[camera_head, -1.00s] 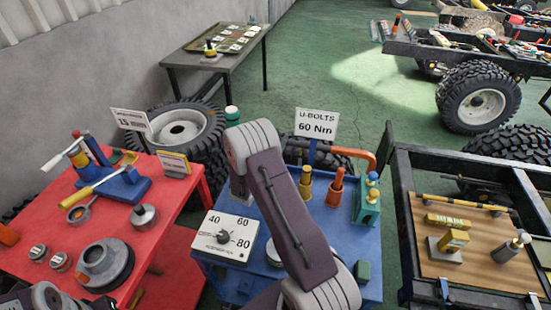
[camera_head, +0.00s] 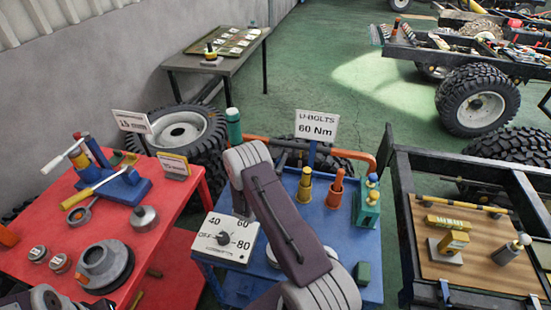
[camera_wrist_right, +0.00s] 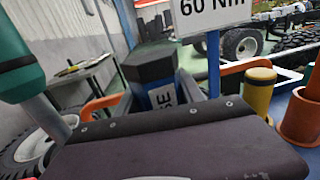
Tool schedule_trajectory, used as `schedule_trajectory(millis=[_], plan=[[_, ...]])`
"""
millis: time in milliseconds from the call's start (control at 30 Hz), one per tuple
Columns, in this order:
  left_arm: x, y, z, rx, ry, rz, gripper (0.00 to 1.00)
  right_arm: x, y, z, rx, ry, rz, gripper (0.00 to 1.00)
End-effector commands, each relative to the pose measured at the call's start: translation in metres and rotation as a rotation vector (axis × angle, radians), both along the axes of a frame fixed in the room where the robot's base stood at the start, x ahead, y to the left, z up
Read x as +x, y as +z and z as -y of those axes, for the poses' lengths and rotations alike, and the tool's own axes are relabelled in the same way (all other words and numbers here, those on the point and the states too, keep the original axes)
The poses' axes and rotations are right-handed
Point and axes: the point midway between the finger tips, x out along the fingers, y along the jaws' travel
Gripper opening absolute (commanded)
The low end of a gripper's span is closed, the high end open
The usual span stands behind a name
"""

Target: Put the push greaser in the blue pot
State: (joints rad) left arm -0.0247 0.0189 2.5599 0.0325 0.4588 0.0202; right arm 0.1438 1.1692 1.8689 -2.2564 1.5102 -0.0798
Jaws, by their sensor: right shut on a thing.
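My right arm hides the pot in the head view.
The blue table (camera_head: 325,222) holds a yellow cylinder (camera_head: 304,185), an orange holder (camera_head: 335,190), a green stand (camera_head: 368,205) and a dial board (camera_head: 226,238). A "60 Nm" sign (camera_head: 316,126) rises behind. A red table (camera_head: 165,222) with tools is at left.

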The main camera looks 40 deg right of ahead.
Motion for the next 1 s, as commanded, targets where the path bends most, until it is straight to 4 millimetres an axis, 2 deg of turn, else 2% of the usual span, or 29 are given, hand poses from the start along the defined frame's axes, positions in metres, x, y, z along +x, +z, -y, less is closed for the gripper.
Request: schedule_trajectory(millis=[33, 100, 467, 567, 800, 1000], plan=[[0.0, -0.001, 0.0, 0.0, 0.0, 0.0, 0.0, 0.0, -0.001, 0.0, 0.0, 0.0, 0.0, 0.54], [0.0, -0.001, 0.0, 0.0, 0.0, 0.0, 0.0, 0.0, -0.001, 0.0, 0.0, 0.0, 0.0, 0.67], [0.0, 0.003, 0.0, 0.0, 0.0, 0.0, 0.0, -0.001, 0.003, -0.002, 0.0, 0.001, -0.001, 0.67], [0.0, -0.002, 0.0, 0.0, 0.0, 0.0, 0.0, -0.008, 0.0, -0.016, 0.001, 0.004, -0.002, 0.67], [0.0, -0.01, 0.0, 0.0, 0.0, 0.0, 0.0, -0.037, 0.0, -0.064, 0.0, 0.006, -0.002, 0.67], [0.0, -0.014, 0.0, 0.0, 0.0, 0.0, 0.0, -0.055, 0.0, -0.093, -0.001, 0.003, -0.001, 0.67]])
